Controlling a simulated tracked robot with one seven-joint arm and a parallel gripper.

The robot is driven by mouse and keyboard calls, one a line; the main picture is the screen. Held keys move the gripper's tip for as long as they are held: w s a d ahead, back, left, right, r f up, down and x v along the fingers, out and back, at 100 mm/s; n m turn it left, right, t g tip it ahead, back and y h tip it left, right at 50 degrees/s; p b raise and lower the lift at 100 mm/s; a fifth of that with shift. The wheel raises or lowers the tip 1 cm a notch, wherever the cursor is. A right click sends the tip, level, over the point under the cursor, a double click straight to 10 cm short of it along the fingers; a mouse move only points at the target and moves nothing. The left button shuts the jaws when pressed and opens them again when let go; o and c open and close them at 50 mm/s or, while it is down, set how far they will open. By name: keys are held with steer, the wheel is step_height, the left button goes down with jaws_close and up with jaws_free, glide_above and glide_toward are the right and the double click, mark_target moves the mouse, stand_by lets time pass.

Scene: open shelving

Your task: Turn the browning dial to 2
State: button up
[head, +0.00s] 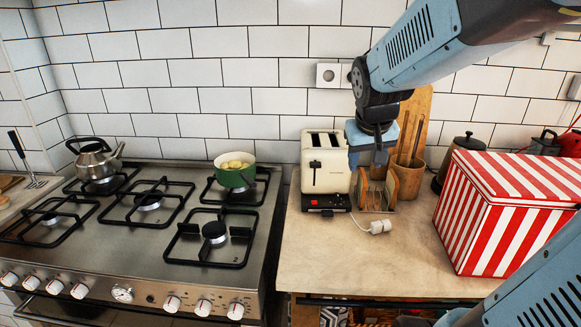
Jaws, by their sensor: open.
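A cream two-slot toaster (326,170) stands on the counter just right of the stove. Its dark lower front panel (326,202) carries a small red part; the browning dial and its numbers are too small to make out. My gripper (374,165) points down just right of the toaster, in front of the wall and over a wooden rack (376,190). Its jaws are open, and I see nothing between them. Whether it touches the toaster or rack cannot be told from this view.
A white plug (379,227) on a cord lies in front of the toaster. A red-and-white striped box (508,210) stands at right. A green pot (235,172) and a kettle (95,160) stand on the stove (165,215). The counter's front middle (345,262) is clear.

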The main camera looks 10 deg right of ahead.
steer(key=y, duration=0.1)
glide_toward(338, 194)
steer(key=shift+g, duration=0.3)
steer(key=x, duration=0.9)
steer(key=shift+w+a+r, duration=0.1)
steer(key=shift+w+r, duration=0.05)
steer(key=shift+w, duration=0.05)
steer(key=shift+c, duration=0.2)
jaws_close()
